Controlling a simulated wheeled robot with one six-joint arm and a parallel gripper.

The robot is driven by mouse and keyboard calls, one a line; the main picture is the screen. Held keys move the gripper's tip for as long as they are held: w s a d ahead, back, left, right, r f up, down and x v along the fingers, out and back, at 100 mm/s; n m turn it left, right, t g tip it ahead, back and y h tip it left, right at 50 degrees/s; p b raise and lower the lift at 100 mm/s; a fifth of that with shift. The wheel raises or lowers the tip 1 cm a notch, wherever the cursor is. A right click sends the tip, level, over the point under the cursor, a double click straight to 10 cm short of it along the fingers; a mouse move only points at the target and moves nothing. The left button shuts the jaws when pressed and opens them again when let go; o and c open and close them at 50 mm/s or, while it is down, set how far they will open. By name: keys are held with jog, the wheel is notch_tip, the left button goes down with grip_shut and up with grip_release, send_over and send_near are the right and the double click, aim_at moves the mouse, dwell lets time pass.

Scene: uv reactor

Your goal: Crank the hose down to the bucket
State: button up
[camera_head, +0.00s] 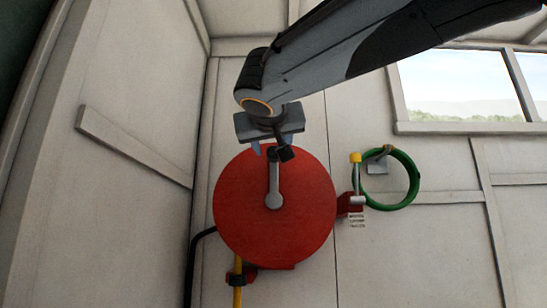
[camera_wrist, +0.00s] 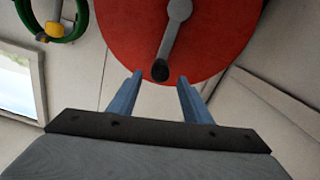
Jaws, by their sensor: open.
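A red round hose reel (camera_head: 235,205) is mounted on the pale wall. A grey crank arm (camera_head: 274,185) points up from its centre and ends in a black knob (camera_wrist: 160,71). My gripper (camera_wrist: 160,79) is open, with its two blue-grey fingers pointing at the knob. In the wrist view the knob appears between the fingertips; I cannot tell whether they touch it. In the head view my gripper (camera_head: 271,148) is at the top of the crank and partly covers it. A yellow hose (camera_head: 238,292) hangs below the reel at lower left. No bucket is in view.
A green hose coil (camera_head: 411,164) hangs on the wall right of the reel, beside a yellow-topped fitting (camera_head: 355,158). A black pipe (camera_head: 190,265) runs down left of the reel. A window (camera_head: 465,85) is at upper right. The left wall stands close by.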

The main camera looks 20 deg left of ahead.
aim_at(273, 161)
jog(key=p+x, duration=0.2)
jog(key=x, duration=0.4)
jog(key=shift+w, duration=0.3)
jog(key=shift+f, duration=0.1)
grip_shut()
